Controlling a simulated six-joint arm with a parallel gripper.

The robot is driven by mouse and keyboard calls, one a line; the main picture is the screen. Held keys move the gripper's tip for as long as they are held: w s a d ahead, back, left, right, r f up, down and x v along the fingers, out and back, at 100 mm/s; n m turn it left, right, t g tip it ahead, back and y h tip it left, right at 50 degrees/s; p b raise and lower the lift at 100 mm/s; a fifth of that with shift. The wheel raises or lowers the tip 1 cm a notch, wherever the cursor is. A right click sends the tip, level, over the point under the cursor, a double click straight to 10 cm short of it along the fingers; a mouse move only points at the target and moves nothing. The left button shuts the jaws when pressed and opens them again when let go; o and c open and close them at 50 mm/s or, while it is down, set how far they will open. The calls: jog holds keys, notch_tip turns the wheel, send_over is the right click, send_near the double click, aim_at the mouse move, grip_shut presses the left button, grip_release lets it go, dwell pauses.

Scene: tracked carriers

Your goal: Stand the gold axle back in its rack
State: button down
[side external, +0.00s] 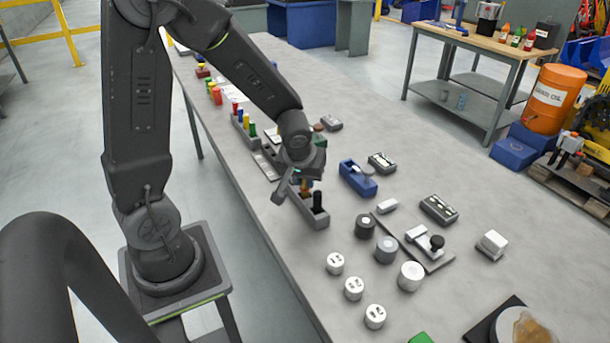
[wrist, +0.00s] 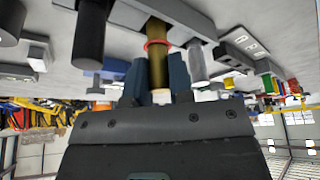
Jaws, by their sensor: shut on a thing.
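The gold axle (wrist: 157,66) is between the two fingers of my gripper (wrist: 158,78) in the wrist view, with a red ring around it near the rack. In the side view my gripper (side external: 304,180) is over the grey rack (side external: 320,222), and a little of the gold axle (side external: 305,188) shows below it. The axle's end meets the rack (wrist: 190,14) in the wrist view; I cannot tell how deep it sits. A black axle (side external: 318,201) stands in the rack to one side, and a grey axle (wrist: 197,62) is on the other side.
A blue holder (side external: 358,180) stands to the right of the rack. Round grey and white pieces (side external: 386,250) are in front. Another rack with coloured pegs (side external: 243,125) is behind. The table's left edge is close to my gripper.

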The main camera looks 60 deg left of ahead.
jog(key=shift+f, duration=0.55)
jog(key=shift+c, duration=2.3)
grip_release()
jog(key=shift+r, duration=3.55)
jog(key=s+d+r+m+t+h, duration=0.2)
jog(key=s+d+r+m+h, duration=0.1)
jog(key=s+d+r+m, duration=0.6)
jog(key=s+d+r, duration=0.2)
jog(key=s+d, duration=0.1)
jog(key=shift+s, duration=0.35)
